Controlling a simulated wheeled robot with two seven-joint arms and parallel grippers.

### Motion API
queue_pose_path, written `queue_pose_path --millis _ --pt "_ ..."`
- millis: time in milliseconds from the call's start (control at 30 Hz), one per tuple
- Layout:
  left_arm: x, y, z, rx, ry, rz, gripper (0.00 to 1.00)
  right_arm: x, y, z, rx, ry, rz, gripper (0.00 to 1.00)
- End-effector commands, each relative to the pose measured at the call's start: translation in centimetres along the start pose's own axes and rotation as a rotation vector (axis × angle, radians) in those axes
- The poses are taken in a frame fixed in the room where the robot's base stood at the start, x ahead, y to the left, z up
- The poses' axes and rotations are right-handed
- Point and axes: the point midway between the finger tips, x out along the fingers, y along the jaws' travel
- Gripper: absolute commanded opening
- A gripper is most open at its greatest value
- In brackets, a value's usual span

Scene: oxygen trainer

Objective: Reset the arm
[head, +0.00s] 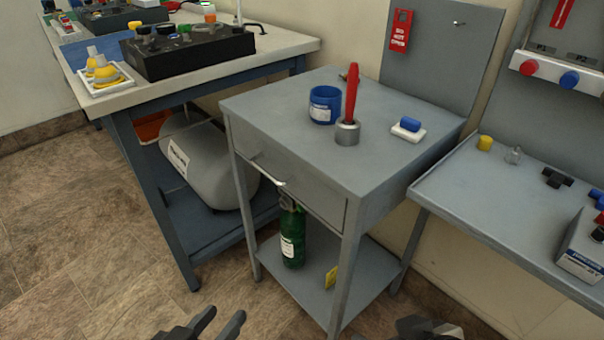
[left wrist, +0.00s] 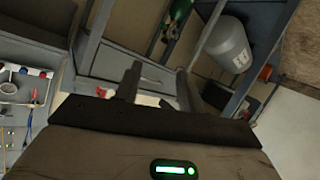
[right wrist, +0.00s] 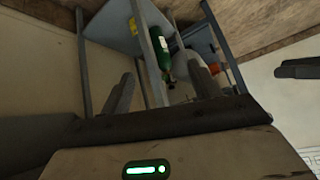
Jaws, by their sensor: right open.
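My left gripper (head: 213,325) shows at the bottom edge of the head view, its two dark fingers apart. In the left wrist view its fingers (left wrist: 157,82) are parted with nothing between them. My right gripper (head: 430,328) is only partly in the head view, at the bottom right of centre. In the right wrist view its fingers (right wrist: 163,88) are wide apart and empty. Both grippers are in front of the grey cart (head: 268,128), apart from it.
The cart carries a blue cup (head: 325,104), a red-handled tool in a metal holder (head: 348,133) and a blue-and-white block (head: 408,129). A green cylinder (head: 293,235) stands on its lower shelf. A workbench (head: 285,43) is left, a grey side table (head: 475,195) right. Floor (head: 80,220) is clear at left.

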Motion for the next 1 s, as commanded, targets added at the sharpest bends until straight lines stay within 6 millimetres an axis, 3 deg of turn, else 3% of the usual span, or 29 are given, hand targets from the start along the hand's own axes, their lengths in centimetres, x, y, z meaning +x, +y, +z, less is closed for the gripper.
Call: queue_pose_path --millis 33,200,600,700,1000 --pt "1.0 -0.1 1.5 -0.007 0.018 0.017 0.4 2.0 -0.5 0.8 0.002 0.052 -0.028 0.62" --pt "2.5 0.5 3.1 -0.041 0.073 0.078 0.4 5.0 -2.6 0.1 0.031 0.254 -0.132 0.62" --pt "4.3 1.8 5.6 -0.102 0.165 0.198 0.4 7.4 -5.6 -0.8 0.142 0.618 -0.324 0.62" --pt "3.2 2.1 3.0 -0.094 0.145 0.175 0.4 5.2 -5.5 -2.8 0.14 0.605 -0.3 0.62" --pt "1.7 1.4 0.3 -0.048 0.07 0.087 0.4 2.8 -4.4 -4.4 0.11 0.528 -0.205 0.62"
